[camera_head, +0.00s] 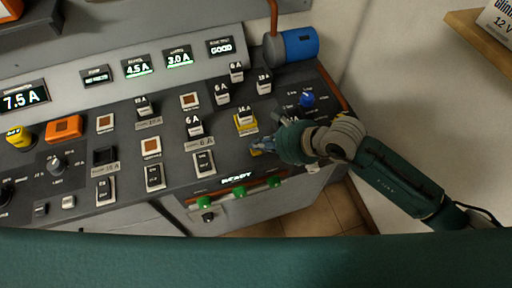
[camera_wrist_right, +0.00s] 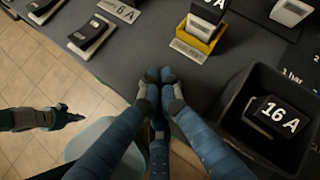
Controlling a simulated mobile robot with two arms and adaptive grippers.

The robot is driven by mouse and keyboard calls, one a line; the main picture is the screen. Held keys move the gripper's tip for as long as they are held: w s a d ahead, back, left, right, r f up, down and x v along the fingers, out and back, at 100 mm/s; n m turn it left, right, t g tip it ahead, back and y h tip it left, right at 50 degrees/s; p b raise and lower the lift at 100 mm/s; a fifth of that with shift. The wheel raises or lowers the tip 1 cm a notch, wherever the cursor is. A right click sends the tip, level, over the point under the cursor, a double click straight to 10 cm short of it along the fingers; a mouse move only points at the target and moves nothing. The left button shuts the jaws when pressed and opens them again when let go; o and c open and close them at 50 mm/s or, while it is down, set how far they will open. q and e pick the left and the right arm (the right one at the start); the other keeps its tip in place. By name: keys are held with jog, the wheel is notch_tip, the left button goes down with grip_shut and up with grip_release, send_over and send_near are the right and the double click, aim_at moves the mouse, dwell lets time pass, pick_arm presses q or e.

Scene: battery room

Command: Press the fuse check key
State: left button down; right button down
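I cannot read a label that marks the fuse check key. A yellow holder (camera_head: 246,128) with a labelled fuse (camera_head: 244,112) in it stands at the right part of the console; the holder (camera_wrist_right: 204,36) also shows in the wrist view. A pale key (camera_wrist_right: 291,12) sits to its right there. My right gripper (camera_head: 259,146) is just in front of the holder in the head view. In the wrist view its fingertips (camera_wrist_right: 161,88) are together, empty, over dark panel; contact cannot be told. My left gripper (camera_wrist_right: 68,117) seems to show at the left, its fingers unclear.
A black bin (camera_wrist_right: 236,98) holding a 16 A fuse (camera_wrist_right: 276,118) is right of my right gripper in the wrist view. A display (camera_head: 220,46) reads GOOD. Several fuses and rocker keys crowd the console. A blue cylinder (camera_head: 300,44) and a wall bound the right.

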jog(key=shift+r+p, duration=0.4)
jog(key=shift+r, duration=0.35)
jog(key=shift+r, duration=0.1)
jog(key=shift+r+p, duration=1.6)
jog(key=shift+r, duration=0.85)
